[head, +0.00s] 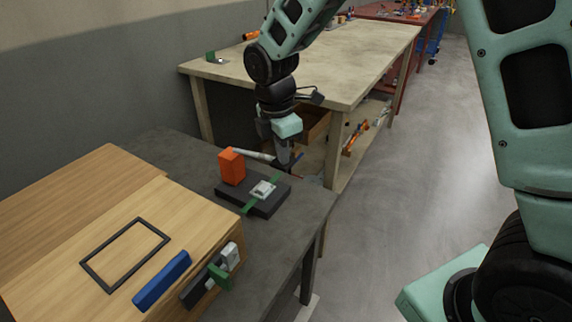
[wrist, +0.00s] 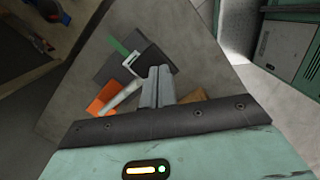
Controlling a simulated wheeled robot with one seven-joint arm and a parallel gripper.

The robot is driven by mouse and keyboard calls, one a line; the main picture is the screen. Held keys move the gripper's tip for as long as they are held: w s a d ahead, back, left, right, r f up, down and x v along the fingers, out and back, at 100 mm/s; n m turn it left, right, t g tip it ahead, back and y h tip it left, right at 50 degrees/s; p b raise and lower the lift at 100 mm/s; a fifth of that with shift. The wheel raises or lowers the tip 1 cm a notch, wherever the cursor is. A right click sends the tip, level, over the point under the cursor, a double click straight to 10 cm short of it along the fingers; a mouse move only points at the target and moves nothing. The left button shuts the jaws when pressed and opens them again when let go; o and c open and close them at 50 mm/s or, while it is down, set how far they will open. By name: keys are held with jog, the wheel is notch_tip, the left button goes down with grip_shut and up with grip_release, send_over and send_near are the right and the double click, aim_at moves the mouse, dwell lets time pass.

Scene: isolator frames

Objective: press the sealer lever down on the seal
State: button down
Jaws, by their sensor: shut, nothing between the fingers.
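The sealer stands on the dark grey bench, with a dark base (head: 280,202) and an orange block (head: 231,167) at its left. Its pale lever (head: 252,155) runs out from the top of the block, raised above the base. The white seal (head: 263,189) lies on the base on a green strap (head: 248,208). My gripper (head: 285,167) is shut and empty, pointing down near the lever's free end; contact cannot be told. In the wrist view the shut fingers (wrist: 157,72) are beside the lever (wrist: 122,98), the seal (wrist: 132,62) and the orange block (wrist: 102,100).
A wooden board (head: 60,240) with a black rectangular outline (head: 125,252) lies at front left. A blue bar (head: 162,281) and a dark holder with another pale piece and green strap (head: 220,277) sit at its front edge. A wooden workbench (head: 340,75) stands behind.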

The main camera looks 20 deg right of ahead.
jog(key=shift+f, duration=0.15)
notch_tip(320, 180, down, 3)
jog(key=shift+f+b, duration=0.2)
jog(key=shift+b, duration=0.6)
jog(key=shift+r, duration=0.1)
jog(key=a+p, duration=0.1)
jog(key=a+r+p, duration=0.1)
jog(key=a, duration=0.1)
jog(key=shift+s, duration=0.15)
notch_tip(320, 180, up, 17)
jog(key=a+p, duration=0.1)
jog(key=p, duration=0.1)
jog(key=shift+a+r, duration=0.15)
jog(key=shift+a, duration=0.25)
jog(key=shift+s+p, duration=0.2)
jog(key=shift+p, duration=0.1)
